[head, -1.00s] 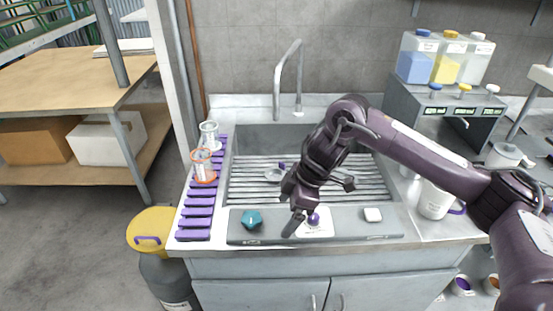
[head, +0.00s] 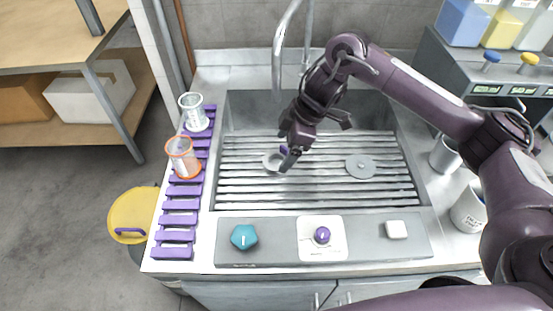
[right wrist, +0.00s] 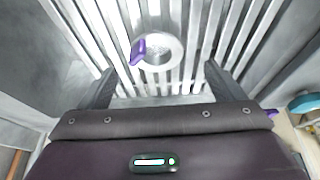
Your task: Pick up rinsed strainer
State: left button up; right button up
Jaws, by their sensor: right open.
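The strainer is a small pale round piece with a purple handle (head: 273,162), lying on the slatted rack in the sink. It also shows in the right wrist view (right wrist: 166,42), its purple handle at its left side. My right gripper (head: 311,146) is open and empty over the rack, its near finger overlapping the strainer's right side in the head view. In the right wrist view the strainer lies ahead of the two spread fingers (right wrist: 160,78), roughly between their lines and apart from them. My left gripper is not in view.
A grey disc (head: 360,167) lies on the rack to the right. The faucet (head: 281,45) rises behind the sink. Two clear cups, one orange-rimmed (head: 184,158) and one pale (head: 194,111), stand on a purple slatted strip (head: 180,220) at left. A control panel (head: 275,245) lines the front.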

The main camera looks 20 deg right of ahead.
aim_at(277, 160)
jog(key=x, duration=0.4)
jog(key=shift+w+d+f+p, duration=0.2)
jog(key=shift+f+p, duration=0.15)
jog(key=shift+p, duration=0.05)
jog(key=shift+f, duration=0.1)
jog(key=c, duration=0.7)
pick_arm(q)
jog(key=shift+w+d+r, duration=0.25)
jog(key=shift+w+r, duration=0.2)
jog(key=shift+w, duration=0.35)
pick_arm(e)
jog(key=c, duration=0.4)
